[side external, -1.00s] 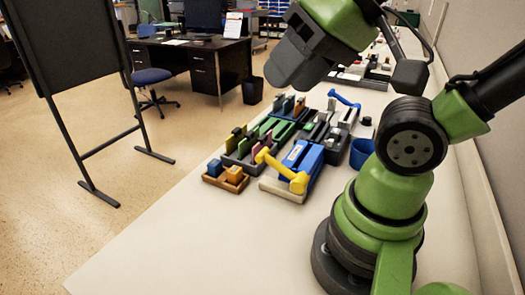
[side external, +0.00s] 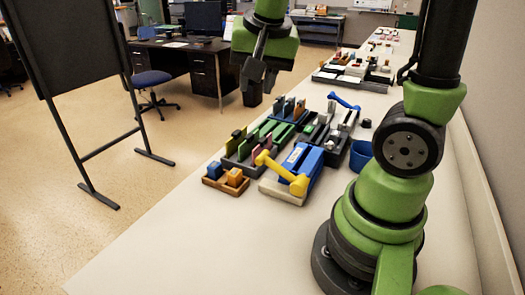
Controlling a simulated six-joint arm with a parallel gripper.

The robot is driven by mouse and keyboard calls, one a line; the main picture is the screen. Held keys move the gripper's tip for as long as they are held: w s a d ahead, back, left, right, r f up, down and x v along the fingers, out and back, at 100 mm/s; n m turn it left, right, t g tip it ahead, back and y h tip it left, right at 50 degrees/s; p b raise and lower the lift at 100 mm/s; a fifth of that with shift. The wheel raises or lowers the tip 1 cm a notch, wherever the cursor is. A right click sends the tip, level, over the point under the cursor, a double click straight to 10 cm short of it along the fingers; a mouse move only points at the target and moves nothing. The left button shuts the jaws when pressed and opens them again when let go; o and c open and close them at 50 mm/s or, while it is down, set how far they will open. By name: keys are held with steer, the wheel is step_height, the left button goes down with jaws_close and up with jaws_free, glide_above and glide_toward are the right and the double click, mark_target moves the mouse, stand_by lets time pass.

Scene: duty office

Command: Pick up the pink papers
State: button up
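My gripper (side external: 258,85) hangs in the air at the upper middle, pointing down. Its two dark fingertips show slightly apart, with nothing visible between them. In the picture it appears above the far end of the group of desk trays. Low trays with white and coloured slips (side external: 353,70) lie farther back on the long counter, too small to tell apart.
On the pale counter (side external: 190,245) stand a blue hole punch with a yellow handle (side external: 296,170), a wooden block tray (side external: 226,180), a dark tray with green dividers (side external: 250,150), and a blue cup (side external: 361,154). The counter's front part is clear. A wall (side external: 490,110) borders the right.

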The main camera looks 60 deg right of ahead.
mark_target(262, 139)
steer(key=w+d+f+m+g, duration=0.1)
steer(key=w+d+f+m, duration=0.1)
steer(key=f, duration=0.3)
steer(key=w+d+f+m+g+h, duration=0.1)
steer(key=w+d+f+m, duration=0.1)
steer(key=d+f, duration=0.3)
steer(key=w+d+f+m+g+h, duration=0.1)
steer(key=w+d+f+m, duration=0.1)
steer(key=d+f, duration=0.2)
step_height(262, 139, down, 3)
steer(key=shift+f, duration=0.1)
steer(key=x, duration=0.5)
steer(key=shift+s+d+f, duration=0.25)
steer(key=shift+d, duration=0.15)
jaws_close()
